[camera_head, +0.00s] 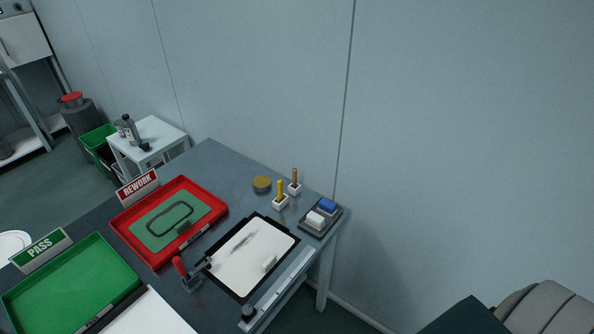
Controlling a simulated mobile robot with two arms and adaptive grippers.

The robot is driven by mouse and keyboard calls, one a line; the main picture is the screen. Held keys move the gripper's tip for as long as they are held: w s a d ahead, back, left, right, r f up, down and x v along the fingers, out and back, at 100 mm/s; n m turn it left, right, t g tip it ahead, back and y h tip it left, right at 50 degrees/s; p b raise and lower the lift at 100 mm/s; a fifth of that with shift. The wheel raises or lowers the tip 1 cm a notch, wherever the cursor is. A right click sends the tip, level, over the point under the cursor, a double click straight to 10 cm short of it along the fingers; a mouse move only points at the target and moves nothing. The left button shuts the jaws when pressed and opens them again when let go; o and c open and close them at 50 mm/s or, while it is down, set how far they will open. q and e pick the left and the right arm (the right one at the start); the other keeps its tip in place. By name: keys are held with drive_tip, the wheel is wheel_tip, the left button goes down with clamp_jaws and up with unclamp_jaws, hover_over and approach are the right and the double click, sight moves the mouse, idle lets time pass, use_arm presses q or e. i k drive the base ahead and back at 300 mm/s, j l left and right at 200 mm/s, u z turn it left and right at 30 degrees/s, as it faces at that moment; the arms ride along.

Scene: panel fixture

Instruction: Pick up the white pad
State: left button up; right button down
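A white pad (315,219) sits in a small dark tray (305,227) at the right end of the grey table, beside a blue pad (327,205). Neither of my grippers shows in the head view.
A red-handled clamp (183,268) stands at the panel's left side. A yellow-handled tool (280,193), a brown-handled tool (295,181) and a round tin (262,184) stand behind the panel. Red REWORK tray (215,207) and green PASS tray (120,252) lie left.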

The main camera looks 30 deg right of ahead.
sight(317, 222)
drive_tip(key=z, duration=1.05)
